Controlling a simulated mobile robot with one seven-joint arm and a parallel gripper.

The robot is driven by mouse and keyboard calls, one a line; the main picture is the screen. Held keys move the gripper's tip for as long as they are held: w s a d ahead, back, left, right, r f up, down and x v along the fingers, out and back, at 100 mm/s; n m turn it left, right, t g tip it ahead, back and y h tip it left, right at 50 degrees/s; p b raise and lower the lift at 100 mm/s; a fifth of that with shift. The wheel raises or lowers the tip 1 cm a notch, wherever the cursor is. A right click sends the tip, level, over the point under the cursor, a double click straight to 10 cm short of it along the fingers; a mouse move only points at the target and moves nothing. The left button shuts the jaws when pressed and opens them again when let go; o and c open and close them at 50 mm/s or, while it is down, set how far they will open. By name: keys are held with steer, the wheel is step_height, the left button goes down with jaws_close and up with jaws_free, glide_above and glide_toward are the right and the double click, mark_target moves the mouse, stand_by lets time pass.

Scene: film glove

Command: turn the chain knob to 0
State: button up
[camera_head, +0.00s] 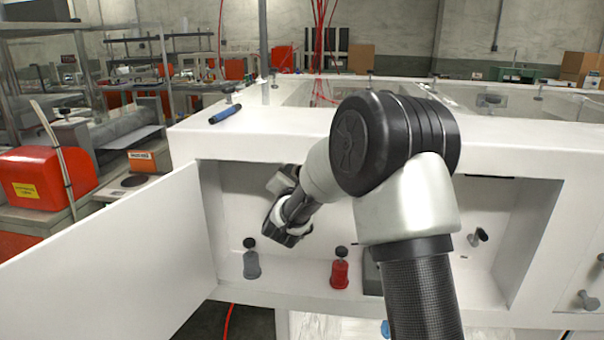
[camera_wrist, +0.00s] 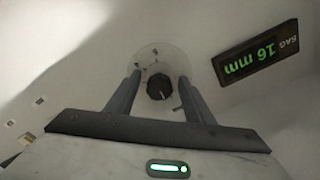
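The chain knob (camera_wrist: 160,87) is a small dark, faceted knob with a pale pointer line, on a pale round dial on the white wall. In the wrist view it lies between my two fingers, with a gap on each side. How far the fingertips are from the wall is hard to tell. My gripper (camera_wrist: 159,77) is open and empty. In the head view my gripper (camera_head: 283,228) reaches into the left part of the white cabinet recess; the knob is hidden there. A display (camera_wrist: 257,53) beside the dial reads "SAG 16 mm", upside down in the wrist view.
A white door (camera_head: 120,265) stands open at the left. A grey bottle (camera_head: 251,262) and a red bottle (camera_head: 340,270) with dark tops stand on the recess floor below my gripper. A blue pen-like object (camera_head: 225,114) lies on the cabinet top.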

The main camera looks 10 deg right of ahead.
steer(key=p+v, duration=0.1)
steer(key=v, duration=1.6)
steer(key=shift+s, duration=0.2)
steer(key=shift+r, duration=0.15)
